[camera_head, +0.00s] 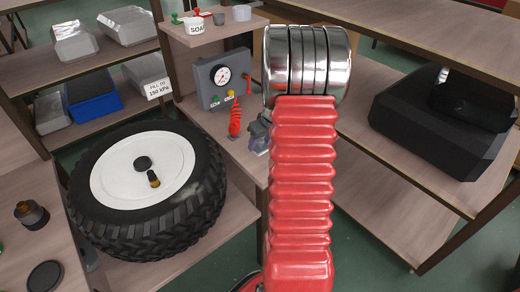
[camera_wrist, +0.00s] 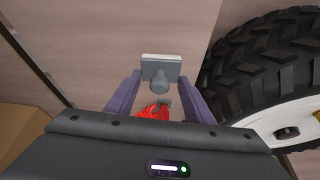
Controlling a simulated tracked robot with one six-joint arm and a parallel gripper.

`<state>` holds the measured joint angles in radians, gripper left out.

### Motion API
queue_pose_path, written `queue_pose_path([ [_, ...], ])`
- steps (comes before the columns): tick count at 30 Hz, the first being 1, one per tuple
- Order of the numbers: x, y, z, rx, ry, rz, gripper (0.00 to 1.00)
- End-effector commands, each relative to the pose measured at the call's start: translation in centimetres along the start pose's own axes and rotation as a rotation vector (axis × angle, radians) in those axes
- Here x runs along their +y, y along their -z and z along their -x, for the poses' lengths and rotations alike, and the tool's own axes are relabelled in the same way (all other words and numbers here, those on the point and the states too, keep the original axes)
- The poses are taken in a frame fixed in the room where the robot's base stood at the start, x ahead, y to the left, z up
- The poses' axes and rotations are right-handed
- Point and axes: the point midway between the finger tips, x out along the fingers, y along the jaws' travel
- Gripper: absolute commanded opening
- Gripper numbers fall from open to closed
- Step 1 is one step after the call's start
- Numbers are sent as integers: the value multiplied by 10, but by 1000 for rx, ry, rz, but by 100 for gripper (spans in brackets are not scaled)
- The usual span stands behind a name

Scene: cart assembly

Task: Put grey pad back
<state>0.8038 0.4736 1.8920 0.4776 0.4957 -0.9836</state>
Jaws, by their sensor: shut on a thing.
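The grey pad (camera_wrist: 160,78) shows in the wrist view as a small block with a pale edge and a round grey knob. It sits between the purple fingertips of my gripper (camera_wrist: 160,82), which is shut on it. Bare wooden surface shows beyond the pad. In the head view, a blue-grey piece at my gripper (camera_head: 259,137) shows beside the gauge box, left of the red bellows. Most of the gripper is hidden there, and I cannot make out the pad.
A large tyre (camera_head: 207,195) lies left of the gripper. The gauge box (camera_head: 211,82) and red coil (camera_head: 235,118) stand close by.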

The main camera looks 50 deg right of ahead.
Motion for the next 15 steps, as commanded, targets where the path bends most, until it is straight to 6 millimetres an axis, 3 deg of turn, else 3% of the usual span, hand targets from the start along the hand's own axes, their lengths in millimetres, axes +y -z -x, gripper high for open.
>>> queue_pose_path([
  [10,-1,-13,-31,-2,2,0,27],
  [15,0,-14,-35,0,0,0,27],
])
